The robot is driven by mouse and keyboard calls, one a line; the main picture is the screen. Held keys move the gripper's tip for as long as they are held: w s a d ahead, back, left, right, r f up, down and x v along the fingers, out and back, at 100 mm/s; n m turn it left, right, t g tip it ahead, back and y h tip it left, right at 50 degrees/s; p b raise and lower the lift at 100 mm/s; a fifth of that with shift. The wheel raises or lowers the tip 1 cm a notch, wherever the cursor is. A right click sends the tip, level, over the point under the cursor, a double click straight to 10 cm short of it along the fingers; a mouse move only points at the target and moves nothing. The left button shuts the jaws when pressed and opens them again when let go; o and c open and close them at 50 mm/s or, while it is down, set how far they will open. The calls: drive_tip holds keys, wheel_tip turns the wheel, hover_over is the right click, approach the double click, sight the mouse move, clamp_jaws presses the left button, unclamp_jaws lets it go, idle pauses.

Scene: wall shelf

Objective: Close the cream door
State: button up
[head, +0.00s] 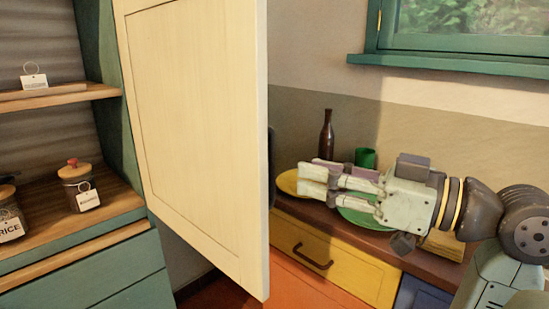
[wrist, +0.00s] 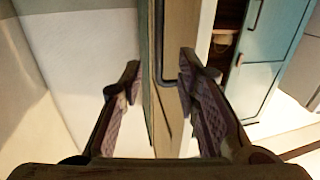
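The cream door (head: 195,110) stands swung out from the teal shelf unit, its broad face filling the middle of the head view. A dark handle (head: 271,165) shows just past its right edge. My gripper (head: 306,178) is to the right of that edge, pointing left, with a gap to it in the picture. In the wrist view my gripper (wrist: 160,75) is open, its two fingers apart. A narrow cream panel edge (wrist: 180,25) with a dark bar handle (wrist: 159,50) appears between and beyond the fingers. I cannot tell whether anything touches.
The open teal shelf unit (head: 118,110) at left holds jars (head: 76,190) with wooden lids. At right, a wooden counter (head: 440,266) carries a brown bottle (head: 326,135), a green cup (head: 365,157) and plates, close behind my gripper. A teal window frame (head: 450,64) is above.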

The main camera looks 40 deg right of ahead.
drive_tip(key=p, duration=0.2)
hover_over(271, 198)
drive_tip(key=shift+w+d, duration=0.15)
drive_tip(key=shift+w, duration=0.05)
drive_tip(key=shift+c, duration=0.5)
clamp_jaws()
idle(0.3)
